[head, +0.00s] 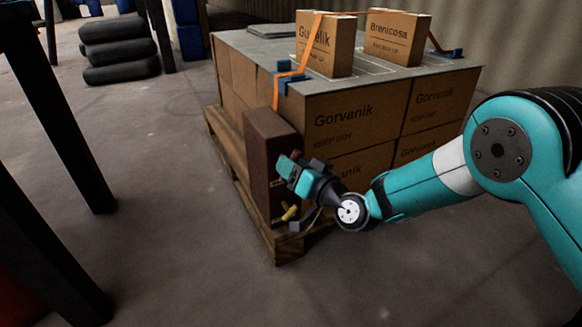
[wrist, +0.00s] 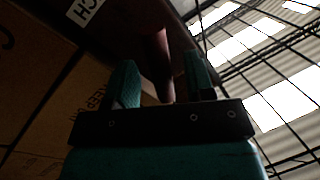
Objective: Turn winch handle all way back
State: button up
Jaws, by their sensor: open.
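The winch is a tall dark brown box (head: 263,165) at the near left corner of the loaded pallet. In the wrist view its dark side (wrist: 112,38) shows part of a white label ending in "CH". A dark reddish bar, apparently the winch handle (wrist: 161,50), stands between my fingers in the wrist view. My gripper (head: 290,168) is in front of the winch face in the head view and hides most of the handle. Its two teal fingers (wrist: 162,65) are open, one either side of the bar. Whether either touches it I cannot tell.
Cartons (head: 345,112) stand on a wooden pallet (head: 288,246), under a grey top sheet (head: 262,45) and orange strap (head: 306,45). A small yellow part (head: 290,212) shows low by the winch. Dark posts (head: 60,110) stand at left. Floor between is clear.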

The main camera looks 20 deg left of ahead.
jog(key=shift+w+a, duration=0.25)
jog(key=shift+a, duration=0.3)
grip_shut()
